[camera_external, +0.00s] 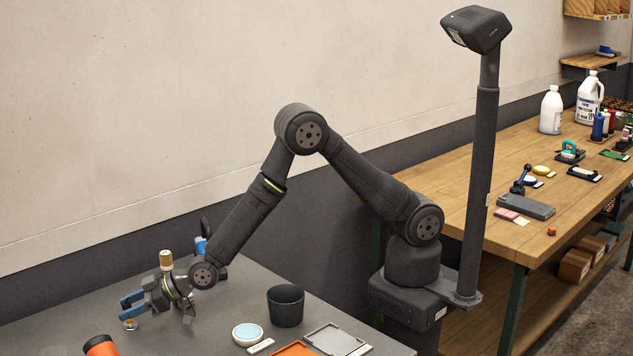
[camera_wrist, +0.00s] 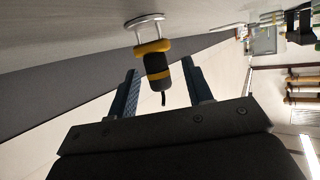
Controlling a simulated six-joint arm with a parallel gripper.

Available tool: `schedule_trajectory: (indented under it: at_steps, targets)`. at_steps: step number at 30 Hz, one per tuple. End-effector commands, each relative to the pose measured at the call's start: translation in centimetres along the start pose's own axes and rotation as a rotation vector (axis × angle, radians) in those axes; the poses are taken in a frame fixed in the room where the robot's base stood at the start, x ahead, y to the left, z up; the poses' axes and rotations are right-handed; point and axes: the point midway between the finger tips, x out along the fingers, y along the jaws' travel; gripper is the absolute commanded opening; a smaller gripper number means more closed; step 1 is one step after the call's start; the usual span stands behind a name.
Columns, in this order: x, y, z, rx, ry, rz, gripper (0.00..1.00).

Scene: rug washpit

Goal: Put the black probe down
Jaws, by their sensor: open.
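The black probe (camera_wrist: 157,68) shows in the wrist view as a short black body with yellow bands and a thin tail. Its yellow collar is at a small silver stand (camera_wrist: 146,20) that rests on the grey table. In the external view a small yellow and silver piece (camera_external: 130,323) shows just below my fingers, and the black body is mostly hidden there. My gripper (camera_external: 127,305) is open, low over the table at the left. In the wrist view its two blue fingers (camera_wrist: 160,70) lie on either side of the probe, with gaps visible.
A black cup (camera_external: 286,308), a white dish with a blue inside (camera_external: 248,334), an orange tray (camera_external: 294,349) and a grey tray (camera_external: 336,340) stand right of my gripper. An orange and black cylinder (camera_external: 100,346) is at the front. A wooden-topped item (camera_external: 166,260) stands close to the wrist.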

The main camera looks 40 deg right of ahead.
Motion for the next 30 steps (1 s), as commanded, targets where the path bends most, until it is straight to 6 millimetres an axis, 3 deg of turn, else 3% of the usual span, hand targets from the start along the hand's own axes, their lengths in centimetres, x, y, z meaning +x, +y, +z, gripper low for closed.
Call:
schedule_trajectory:
  at_steps: [3, 11, 18, 30]
  targets:
    - [0.97, 0.01, 0.01, 0.000, 0.001, 0.000, 0.46]
    - [1.12, 0.01, -0.04, 0.000, 0.001, -0.001, 0.46]
    - [1.10, 0.01, -0.04, 0.000, 0.001, -0.001, 0.00]
    - [0.90, 0.01, -0.59, 0.000, 0.003, -0.001, 0.00]
